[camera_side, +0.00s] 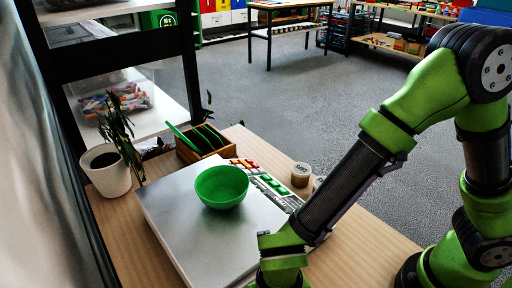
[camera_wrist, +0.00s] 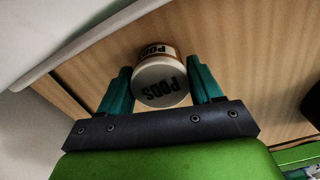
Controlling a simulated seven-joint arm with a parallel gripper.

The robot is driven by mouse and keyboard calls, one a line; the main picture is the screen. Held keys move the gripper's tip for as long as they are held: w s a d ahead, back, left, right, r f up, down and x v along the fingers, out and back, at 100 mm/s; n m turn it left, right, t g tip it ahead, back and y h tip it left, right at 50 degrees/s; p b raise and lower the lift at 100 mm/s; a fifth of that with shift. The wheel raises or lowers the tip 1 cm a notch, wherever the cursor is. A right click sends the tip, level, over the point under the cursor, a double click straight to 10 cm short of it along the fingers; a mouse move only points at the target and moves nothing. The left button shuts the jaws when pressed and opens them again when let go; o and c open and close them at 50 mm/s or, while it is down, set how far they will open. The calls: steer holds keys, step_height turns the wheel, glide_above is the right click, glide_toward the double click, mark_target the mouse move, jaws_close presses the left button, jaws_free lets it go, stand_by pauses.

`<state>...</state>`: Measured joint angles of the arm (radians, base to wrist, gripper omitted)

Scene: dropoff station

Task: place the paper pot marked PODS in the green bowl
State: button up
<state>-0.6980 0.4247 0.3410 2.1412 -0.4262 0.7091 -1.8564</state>
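The paper pot marked PODS (camera_wrist: 160,86) is between the two teal fingers of my gripper (camera_wrist: 160,82) in the wrist view. Its pale lid faces the wrist camera and a brown side with a label shows above it. The fingers lie close along both sides of the pot; whether they press on it is unclear. In the side view my gripper's fingers and this pot are out of sight near the bottom edge. The green bowl (camera_side: 222,187) stands upright and looks empty on a silver plate (camera_side: 185,215).
A paper pot (camera_side: 301,175) and another partly hidden behind my arm (camera_side: 318,183) stand on the wooden table (camera_side: 370,240), right of the bowl. A potted plant (camera_side: 110,172) is at left. A wooden box with green dividers (camera_side: 206,143) stands behind the plate.

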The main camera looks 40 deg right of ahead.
steer(key=c, duration=0.7)
steer(key=shift+r, duration=0.45)
step_height(320, 180, up, 8)
steer(key=shift+w+f, duration=0.1)
steer(key=shift+w+a+r+m, duration=0.2)
steer(key=shift+w+r+m, duration=0.1)
steer(key=shift+w+r, duration=0.6)
steer(key=w+d+r+m, duration=0.3)
steer(key=w+r+m, duration=0.15)
steer(key=w, duration=0.65)
steer(key=w+d+r+m, duration=0.35)
steer(key=w+r, duration=0.25)
steer(key=w, duration=0.6)
glide_above(223, 197)
steer(key=shift+m, duration=0.4)
step_height(223, 197, down, 10)
steer(key=shift+r, duration=0.25)
